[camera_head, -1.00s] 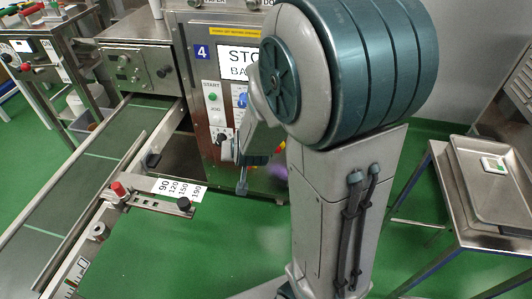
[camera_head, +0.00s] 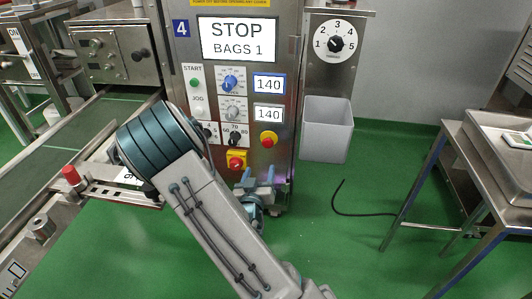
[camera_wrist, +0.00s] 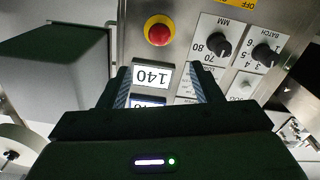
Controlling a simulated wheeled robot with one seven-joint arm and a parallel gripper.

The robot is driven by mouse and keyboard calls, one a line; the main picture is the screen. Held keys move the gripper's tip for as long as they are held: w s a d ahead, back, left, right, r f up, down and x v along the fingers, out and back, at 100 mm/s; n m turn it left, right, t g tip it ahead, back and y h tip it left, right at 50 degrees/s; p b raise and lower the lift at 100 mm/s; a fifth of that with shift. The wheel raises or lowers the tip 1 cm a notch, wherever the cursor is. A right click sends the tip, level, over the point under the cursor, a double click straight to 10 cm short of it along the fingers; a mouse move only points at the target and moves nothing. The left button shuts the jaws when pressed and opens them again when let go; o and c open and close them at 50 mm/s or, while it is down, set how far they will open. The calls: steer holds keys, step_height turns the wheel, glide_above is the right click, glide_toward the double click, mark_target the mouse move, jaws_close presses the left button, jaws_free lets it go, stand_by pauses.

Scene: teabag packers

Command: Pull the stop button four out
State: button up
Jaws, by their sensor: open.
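The panel of machine four (camera_head: 182,28) carries a red round stop button (camera_head: 268,139) on a yellow ring, low on the right of the panel. In the upside-down wrist view the red button (camera_wrist: 159,30) shows above the fingertips, clear of them. My gripper (camera_head: 258,178) is in front of the lower panel, below the button in the head view, with its two fingers apart. In the wrist view my gripper (camera_wrist: 162,78) is open and empty, with a 140 display (camera_wrist: 152,75) seen between its fingers. Whether the button is pressed in cannot be told.
A red-and-yellow switch (camera_head: 236,161) sits left of and below the button. Black knobs (camera_head: 235,136) and a green start button (camera_head: 195,83) are nearby. A grey bin (camera_head: 326,128) hangs to the right. A steel table (camera_head: 462,170) stands farther right, with open green floor between.

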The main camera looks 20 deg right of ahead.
mark_target(267, 144)
steer(key=b+x, duration=0.3)
steer(key=x, duration=1)
